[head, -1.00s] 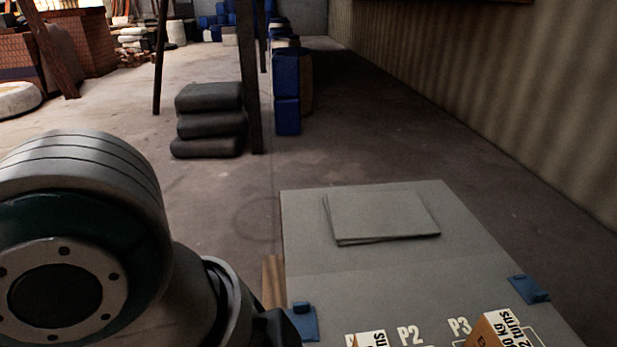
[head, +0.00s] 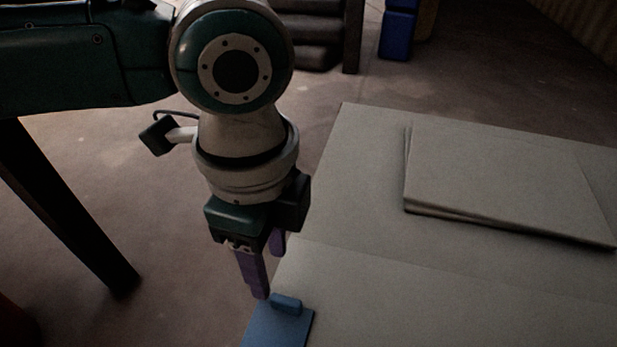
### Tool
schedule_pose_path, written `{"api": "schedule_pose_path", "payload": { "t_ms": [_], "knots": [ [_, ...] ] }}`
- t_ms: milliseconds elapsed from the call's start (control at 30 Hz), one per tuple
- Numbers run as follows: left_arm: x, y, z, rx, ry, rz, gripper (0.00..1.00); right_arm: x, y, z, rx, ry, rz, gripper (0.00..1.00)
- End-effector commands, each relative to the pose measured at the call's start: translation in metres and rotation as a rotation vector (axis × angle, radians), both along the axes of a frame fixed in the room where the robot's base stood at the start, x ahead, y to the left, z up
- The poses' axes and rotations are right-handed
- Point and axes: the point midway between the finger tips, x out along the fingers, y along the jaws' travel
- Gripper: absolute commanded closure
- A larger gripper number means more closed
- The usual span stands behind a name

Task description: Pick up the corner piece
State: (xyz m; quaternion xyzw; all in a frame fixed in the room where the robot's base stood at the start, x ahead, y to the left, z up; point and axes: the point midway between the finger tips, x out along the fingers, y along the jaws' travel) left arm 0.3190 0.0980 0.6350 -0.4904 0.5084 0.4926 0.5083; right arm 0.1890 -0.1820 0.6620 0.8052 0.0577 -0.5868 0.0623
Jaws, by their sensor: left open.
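A blue corner piece (head: 278,327) with a small raised grip block (head: 287,304) lies at the left edge of the grey table, at the bottom of the head view. The bottom of the view cuts off part of it. My left gripper (head: 270,270) points down just above and behind the raised block. Its two purple fingers are apart with nothing between them. In the picture the nearer fingertip comes close to the block; I cannot tell whether they touch. My right gripper is not in view.
Flat grey sheets (head: 505,180) lie stacked on the table (head: 440,285) to the right. The table between them and the corner piece is bare. A blue container (head: 398,30) and dark stacked sacks (head: 305,30) stand on the floor behind.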

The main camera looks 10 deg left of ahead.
Motion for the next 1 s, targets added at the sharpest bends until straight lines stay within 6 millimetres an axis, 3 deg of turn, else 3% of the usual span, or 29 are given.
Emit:
{"api": "schedule_pose_path", "payload": {
  "t_ms": [33, 267, 500, 733, 1000],
  "knots": [
    [0.0, -0.001, -0.013, -0.001, 0.0, 0.0, 0.5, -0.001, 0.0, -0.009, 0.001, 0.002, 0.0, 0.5],
    [-0.003, -0.004, -0.033, -0.001, -0.001, -0.002, 0.5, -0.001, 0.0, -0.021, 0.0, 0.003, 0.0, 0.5],
    [-0.009, -0.008, -0.07, 0.0, -0.001, 0.0, 0.5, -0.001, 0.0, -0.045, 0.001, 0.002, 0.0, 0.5],
    [-0.008, -0.008, -0.071, -0.001, -0.002, -0.001, 0.5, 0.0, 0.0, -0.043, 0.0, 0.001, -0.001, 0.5],
    [-0.008, -0.008, -0.07, -0.001, -0.002, -0.001, 0.78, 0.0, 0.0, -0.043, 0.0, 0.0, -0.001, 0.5]
  ]
}}
